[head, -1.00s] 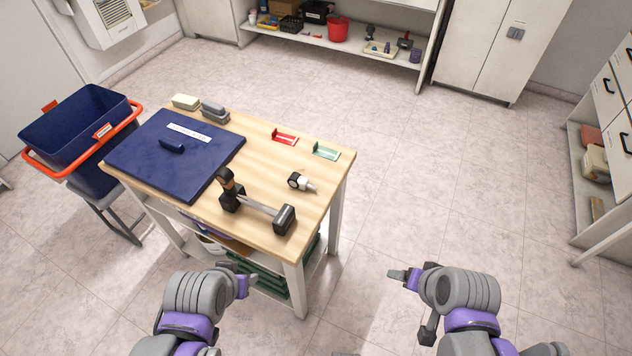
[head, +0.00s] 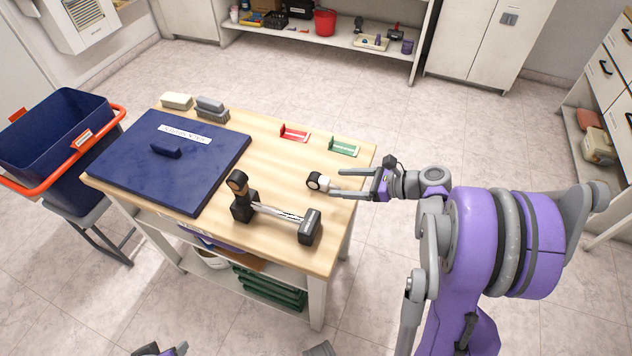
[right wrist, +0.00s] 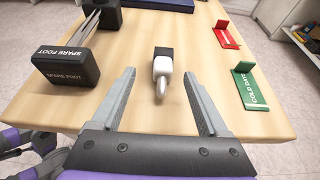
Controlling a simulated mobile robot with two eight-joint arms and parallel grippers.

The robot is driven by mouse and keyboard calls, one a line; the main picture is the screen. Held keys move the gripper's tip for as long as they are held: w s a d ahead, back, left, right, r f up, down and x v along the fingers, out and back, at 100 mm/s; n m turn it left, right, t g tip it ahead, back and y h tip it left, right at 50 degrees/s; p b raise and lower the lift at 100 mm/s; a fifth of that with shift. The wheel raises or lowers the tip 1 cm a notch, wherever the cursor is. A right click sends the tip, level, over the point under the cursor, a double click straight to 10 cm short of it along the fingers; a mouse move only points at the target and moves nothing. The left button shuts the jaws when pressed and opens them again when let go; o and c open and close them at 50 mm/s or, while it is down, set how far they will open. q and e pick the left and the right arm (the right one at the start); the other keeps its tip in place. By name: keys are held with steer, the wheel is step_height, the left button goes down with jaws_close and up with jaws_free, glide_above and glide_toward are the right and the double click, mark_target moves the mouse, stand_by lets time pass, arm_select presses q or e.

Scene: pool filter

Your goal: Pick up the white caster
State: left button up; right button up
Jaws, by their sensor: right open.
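The white caster (head: 318,181) has a white body with a black wheel end and lies on the wooden tabletop near its right side. My right gripper (head: 333,182) has reached in from the right. It is open, with its two fingertips around the near end of the caster. In the right wrist view the caster (right wrist: 162,74) sits between the fingertips (right wrist: 160,73), with a visible gap on each side. Only a small piece of my left arm shows at the bottom edge of the head view; its jaws cannot be made out.
A black-ended bar marked SPARE FOOT (right wrist: 66,65) lies left of the caster. A red bracket (head: 294,134) and a green bracket (head: 343,147) stand along the far edge. A blue lid (head: 170,160) covers the table's left part. A blue bin (head: 52,132) stands beyond.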

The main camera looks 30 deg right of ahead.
mark_target(329, 181)
steer(key=x, duration=0.7)
steer(key=shift+w+f, duration=0.25)
steer(key=shift+w, duration=0.1)
steer(key=shift+c, duration=0.3)
jaws_close()
